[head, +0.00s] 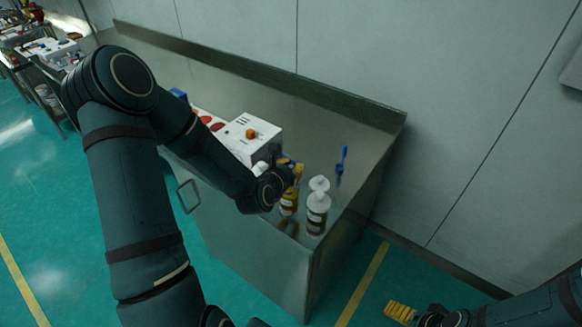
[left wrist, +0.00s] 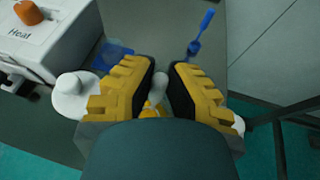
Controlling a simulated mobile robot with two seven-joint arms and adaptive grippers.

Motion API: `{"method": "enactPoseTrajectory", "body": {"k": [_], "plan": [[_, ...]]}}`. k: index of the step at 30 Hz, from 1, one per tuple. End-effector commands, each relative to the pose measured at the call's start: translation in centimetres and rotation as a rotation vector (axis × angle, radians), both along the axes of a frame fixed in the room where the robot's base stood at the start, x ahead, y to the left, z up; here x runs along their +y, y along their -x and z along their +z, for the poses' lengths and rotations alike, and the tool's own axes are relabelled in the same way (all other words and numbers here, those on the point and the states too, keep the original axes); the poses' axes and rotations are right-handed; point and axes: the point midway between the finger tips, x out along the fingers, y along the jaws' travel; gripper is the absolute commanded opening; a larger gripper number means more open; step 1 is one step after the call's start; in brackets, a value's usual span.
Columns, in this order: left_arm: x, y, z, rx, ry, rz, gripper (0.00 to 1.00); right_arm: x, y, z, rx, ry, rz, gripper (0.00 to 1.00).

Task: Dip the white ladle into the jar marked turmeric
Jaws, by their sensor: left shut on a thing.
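My left gripper (head: 293,174) is over the front right part of the metal counter. In the left wrist view its yellow fingers (left wrist: 156,88) close around a slim pale piece, which looks like the handle of the white ladle (left wrist: 157,80); its bowl is hidden. A jar with yellow-orange contents (head: 288,204) stands directly below the gripper, partly covered by it. A white-topped jar with a brown label (head: 317,218) stands to its right. The label words are too small to read, so I cannot tell which is turmeric. My right gripper (head: 400,312) is low at the right, away from the counter.
A white machine with an orange knob (head: 250,134) stands to the left on the counter (head: 330,125). It shows "Heat" in the left wrist view. A blue ladle (head: 341,167) lies at the right, behind the jars. Another white top (head: 319,184) is close behind the front jar.

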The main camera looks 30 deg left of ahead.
Motion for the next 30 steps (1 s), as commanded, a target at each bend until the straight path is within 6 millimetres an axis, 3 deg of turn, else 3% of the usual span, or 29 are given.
{"method": "enactPoseTrajectory", "body": {"k": [30], "plan": [[0.0, 0.0, 5.6, 0.000, 0.000, 0.000, 0.00, 0.0, 0.0, 4.1, 0.000, 0.000, 0.000, 0.93]]}}
